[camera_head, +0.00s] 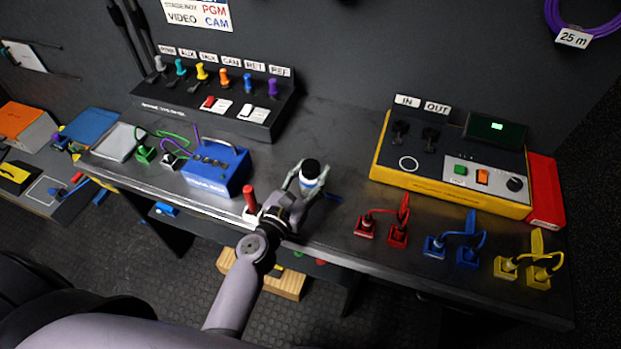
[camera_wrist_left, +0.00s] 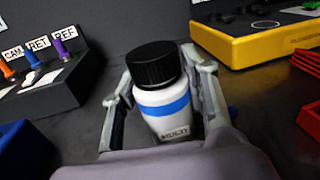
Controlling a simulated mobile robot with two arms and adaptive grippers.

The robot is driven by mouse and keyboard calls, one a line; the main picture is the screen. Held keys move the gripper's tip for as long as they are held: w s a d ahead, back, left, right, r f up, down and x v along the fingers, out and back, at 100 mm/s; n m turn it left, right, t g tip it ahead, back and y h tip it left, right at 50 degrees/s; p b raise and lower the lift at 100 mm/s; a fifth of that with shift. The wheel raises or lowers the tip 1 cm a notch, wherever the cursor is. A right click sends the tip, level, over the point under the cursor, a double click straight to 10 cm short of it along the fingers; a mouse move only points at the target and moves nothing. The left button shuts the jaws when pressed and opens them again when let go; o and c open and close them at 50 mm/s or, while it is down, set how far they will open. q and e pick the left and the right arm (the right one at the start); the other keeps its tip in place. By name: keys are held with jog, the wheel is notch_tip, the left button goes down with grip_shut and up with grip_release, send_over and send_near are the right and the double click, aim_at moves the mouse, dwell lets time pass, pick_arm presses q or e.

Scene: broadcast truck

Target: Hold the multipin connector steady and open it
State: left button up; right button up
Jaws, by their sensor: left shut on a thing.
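The multipin connector (camera_wrist_left: 165,108) is a white cylinder with a blue band, a black ribbed cap and a label reading "MULTI". It stands upright in the left wrist view, with its cap (camera_wrist_left: 154,65) on top. My left gripper (camera_wrist_left: 168,88) has its fingers on both sides of the white body, below the cap. In the head view the connector (camera_head: 310,178) sits over the desk's middle, between the fingers of my left gripper (camera_head: 308,181). Whether its base touches the desk is hidden. My right gripper is not in view.
A yellow tester box (camera_head: 455,199) with IN and OUT sockets stands right on the desk (camera_head: 335,125). Red, blue and yellow cable plugs lie in front of it. A blue box (camera_head: 216,172) and a red-topped stick (camera_head: 250,199) are left of the gripper. A black switch panel (camera_head: 190,117) stands behind.

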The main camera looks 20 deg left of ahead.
pick_arm(q)
jog(key=shift+r, duration=0.1)
notch_tip(320, 180, up, 20)
jog(key=p, duration=1.7)
jog(key=shift+p, duration=0.3)
jog(key=o, duration=0.8)
grip_shut()
